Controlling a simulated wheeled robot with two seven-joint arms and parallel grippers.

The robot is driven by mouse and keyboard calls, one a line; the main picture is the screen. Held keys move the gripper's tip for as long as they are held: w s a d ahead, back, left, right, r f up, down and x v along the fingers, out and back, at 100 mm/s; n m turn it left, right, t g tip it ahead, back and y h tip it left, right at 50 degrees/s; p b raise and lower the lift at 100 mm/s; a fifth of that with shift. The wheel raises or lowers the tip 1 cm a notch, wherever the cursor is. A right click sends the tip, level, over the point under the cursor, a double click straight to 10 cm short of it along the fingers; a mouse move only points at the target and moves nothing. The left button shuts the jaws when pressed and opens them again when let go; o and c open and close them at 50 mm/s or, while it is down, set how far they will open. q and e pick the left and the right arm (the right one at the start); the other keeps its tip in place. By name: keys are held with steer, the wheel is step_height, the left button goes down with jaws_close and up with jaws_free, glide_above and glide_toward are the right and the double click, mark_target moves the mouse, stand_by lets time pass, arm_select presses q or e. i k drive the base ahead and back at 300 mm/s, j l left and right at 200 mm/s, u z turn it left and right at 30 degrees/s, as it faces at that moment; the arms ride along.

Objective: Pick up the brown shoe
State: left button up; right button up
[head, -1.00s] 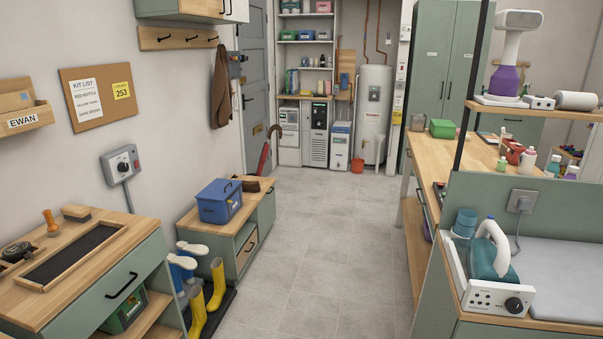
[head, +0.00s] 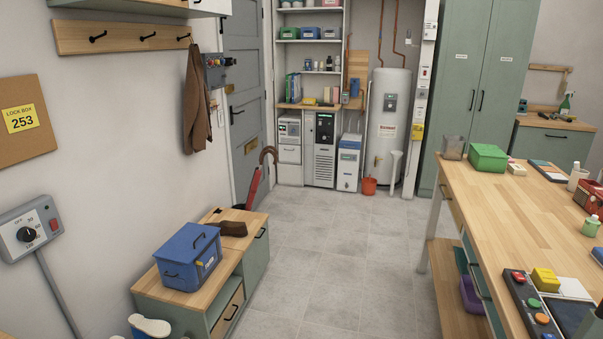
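A dark brown item (head: 229,228), which looks like the brown shoe, lies on the wooden top of the low green bench (head: 258,218) at the left. It sits just behind and to the right of a blue lidded box (head: 188,257). It is small in the view, so its details are hard to tell. Neither of my grippers is in view.
The grey tiled floor (head: 330,245) is clear between the bench and the long wooden counter (head: 480,215) at the right. White boots (head: 150,326) stand at the bottom left. A red umbrella (head: 256,181) leans by the door, and an orange bucket (head: 369,186) stands at the back.

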mark_target(239, 229)
steer(key=i+u, duration=0.1)
steer(key=i, duration=0.85)
steer(key=i+l+u, duration=0.1)
steer(key=i, duration=0.85)
steer(key=i+l+u, duration=0.35)
steer(key=i, duration=0.3)
steer(key=i+l+u, duration=0.4)
steer(key=i, duration=0.2)
